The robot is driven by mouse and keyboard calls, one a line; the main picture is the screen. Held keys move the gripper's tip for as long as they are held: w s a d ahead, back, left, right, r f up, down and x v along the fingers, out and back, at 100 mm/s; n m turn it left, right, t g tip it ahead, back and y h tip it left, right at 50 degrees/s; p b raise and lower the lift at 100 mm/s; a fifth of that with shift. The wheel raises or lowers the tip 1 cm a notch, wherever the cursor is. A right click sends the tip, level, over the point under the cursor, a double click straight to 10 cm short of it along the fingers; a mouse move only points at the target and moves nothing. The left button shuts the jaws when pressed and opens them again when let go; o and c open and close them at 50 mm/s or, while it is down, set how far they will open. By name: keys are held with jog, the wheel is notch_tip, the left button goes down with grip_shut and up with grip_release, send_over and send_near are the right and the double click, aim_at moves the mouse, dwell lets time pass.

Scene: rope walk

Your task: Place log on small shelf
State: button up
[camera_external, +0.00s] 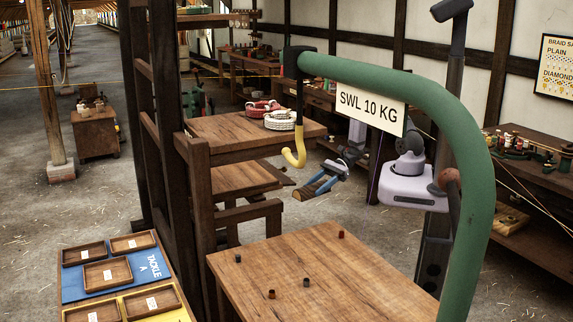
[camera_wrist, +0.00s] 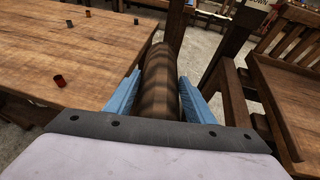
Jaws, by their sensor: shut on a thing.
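The log (camera_wrist: 161,95) is a brown, dark-banded cylinder lying lengthwise between the two blue fingers of my gripper (camera_wrist: 163,88) in the wrist view. My gripper is shut on it. In the external view my gripper (camera_external: 318,186) is in mid-air, right of the wooden stand, and the log's brown end (camera_external: 302,194) shows at its tips. The stand has an upper wooden surface (camera_external: 235,138) and a lower shelf (camera_external: 233,178); I cannot tell which is the small shelf. The log is apart from both.
A wooden table (camera_external: 290,265) with several small dark and red pieces is in front. A green curved bar (camera_external: 400,82) with a yellow hook (camera_external: 296,152) hangs near my gripper. Rope coils (camera_external: 280,119) lie on the stand's upper surface. Trays (camera_external: 108,273) are at lower left.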

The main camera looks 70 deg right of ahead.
aim_at(336, 290)
jog(key=shift+s, duration=0.1)
